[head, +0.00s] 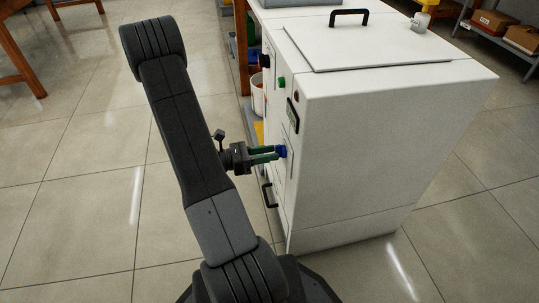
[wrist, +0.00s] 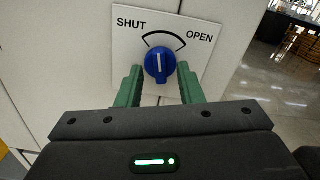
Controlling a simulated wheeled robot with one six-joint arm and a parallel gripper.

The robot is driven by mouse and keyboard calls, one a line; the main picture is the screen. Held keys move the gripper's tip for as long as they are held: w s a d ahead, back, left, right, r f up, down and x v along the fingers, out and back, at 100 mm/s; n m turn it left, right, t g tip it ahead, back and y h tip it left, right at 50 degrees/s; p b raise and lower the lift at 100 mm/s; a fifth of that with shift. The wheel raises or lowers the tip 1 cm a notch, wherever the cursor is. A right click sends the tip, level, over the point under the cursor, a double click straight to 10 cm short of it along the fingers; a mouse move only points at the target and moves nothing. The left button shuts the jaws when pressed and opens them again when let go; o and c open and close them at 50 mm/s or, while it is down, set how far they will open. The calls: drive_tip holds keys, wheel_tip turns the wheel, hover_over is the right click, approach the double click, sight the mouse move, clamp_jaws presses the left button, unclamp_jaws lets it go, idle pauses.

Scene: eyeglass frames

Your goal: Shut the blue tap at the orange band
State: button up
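The blue tap (wrist: 160,65) is a round knob with a white pointer line, on a white plate (wrist: 122,37) marked SHUT at upper left and OPEN at upper right. A black arc (wrist: 164,34) spans between the words; I see no orange band. The pointer points up in the wrist view, between the arc's ends. My gripper (wrist: 159,72) has green fingers, one on each side of the knob, with small gaps showing, so it looks open. In the head view my gripper (head: 277,153) reaches the blue tap (head: 281,151) on the cabinet's left face.
The white cabinet (head: 370,150) carries a dark display (head: 292,116), a green button (head: 281,83) and a black lower handle (head: 269,195) near the tap. Its lid has a black handle (head: 349,13).

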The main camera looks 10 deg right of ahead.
drive_tip(key=shift+d, duration=0.4)
clamp_jaws()
drive_tip(key=shift+r+p, duration=0.1)
drive_tip(key=shift+p, duration=0.2)
drive_tip(key=n+p, duration=0.6)
drive_tip(key=p, duration=0.1)
idle(0.5)
